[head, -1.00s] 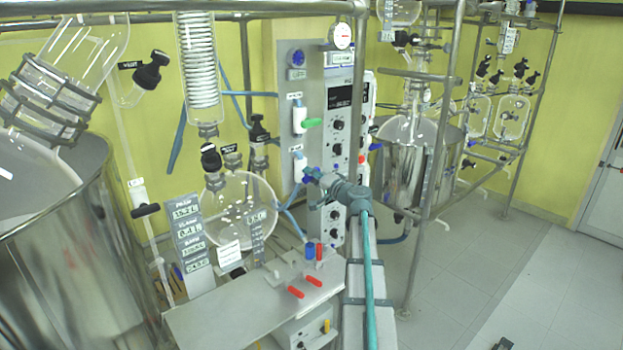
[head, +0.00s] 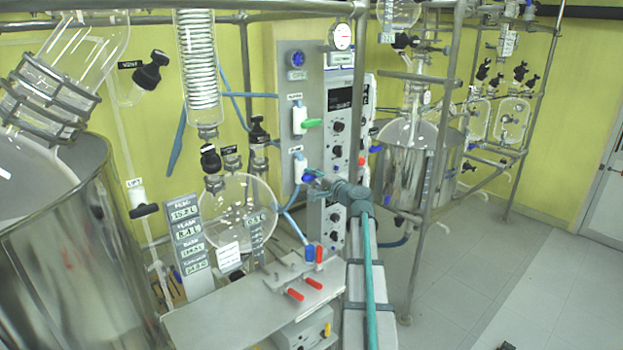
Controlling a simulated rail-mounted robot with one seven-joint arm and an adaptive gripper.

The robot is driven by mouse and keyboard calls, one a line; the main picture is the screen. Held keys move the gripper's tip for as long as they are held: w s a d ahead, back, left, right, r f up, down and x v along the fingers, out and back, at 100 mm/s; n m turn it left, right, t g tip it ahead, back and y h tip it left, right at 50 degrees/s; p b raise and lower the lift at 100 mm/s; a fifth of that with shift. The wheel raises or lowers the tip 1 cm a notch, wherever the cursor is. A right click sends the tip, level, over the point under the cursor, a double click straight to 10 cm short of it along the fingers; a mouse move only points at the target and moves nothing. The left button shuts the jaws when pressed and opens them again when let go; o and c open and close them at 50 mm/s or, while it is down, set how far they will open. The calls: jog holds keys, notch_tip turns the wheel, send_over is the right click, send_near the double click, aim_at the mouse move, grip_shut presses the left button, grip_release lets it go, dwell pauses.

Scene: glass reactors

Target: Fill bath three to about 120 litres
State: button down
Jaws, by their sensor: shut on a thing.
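My gripper (head: 318,181) reaches in from the right on a teal arm and is shut on the blue handle (head: 308,177) of the lower white tap (head: 299,164) on the grey panel. The fingers partly hide the handle. A large steel bath (head: 70,265) fills the left edge. Another steel bath (head: 402,175) stands behind the frame at the right. I cannot tell which is bath three. A stack of readout plates (head: 188,235) has small figures that I cannot read surely.
An upper white tap (head: 299,121) has a green handle. A round glass flask (head: 235,212) and a bench (head: 240,310) with red-handled valves (head: 295,294) lie left of my arm. A metal post (head: 436,170) stands to the right. The floor (head: 510,270) at right is mostly clear.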

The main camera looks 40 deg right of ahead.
jog(key=c, duration=1)
grip_release()
jog(key=shift+s, duration=0.1)
jog(key=s, duration=1.2)
jog(key=shift+d, duration=0.2)
jog(key=shift+w, duration=0.1)
